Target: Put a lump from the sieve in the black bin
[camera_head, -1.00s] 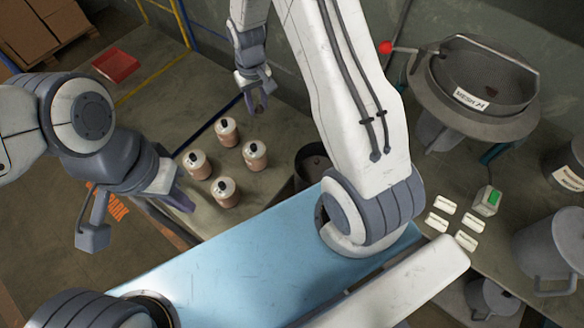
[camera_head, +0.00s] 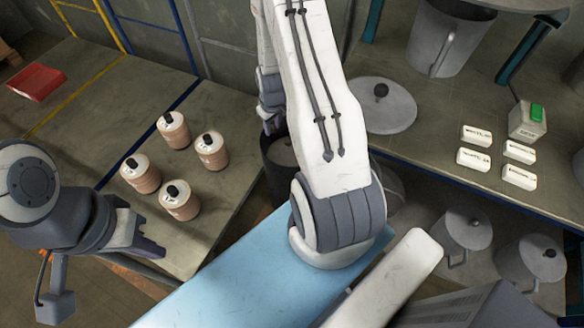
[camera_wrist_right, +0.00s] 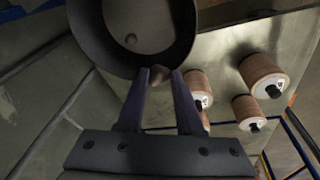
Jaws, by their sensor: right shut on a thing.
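The black bin (camera_head: 272,180) stands beside the bench, partly hidden by my right arm in the head view. My right gripper (camera_wrist_right: 158,80) is shut on a small brownish lump (camera_wrist_right: 157,71), at the bin's near rim in that view. In the head view my right gripper (camera_head: 271,122) is partly hidden by the arm. My left gripper (camera_head: 150,248) is low at the left; its finger gap is unclear. The sieve's mesh is out of view.
Several copper-coloured canisters with white tops (camera_head: 172,130) stand on the left bench. A red tray (camera_head: 36,82) lies beyond. The right bench holds a grey lid (camera_head: 384,106), a grey bucket (camera_head: 445,40), several white blocks (camera_head: 476,135) and a green-topped box (camera_head: 528,120).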

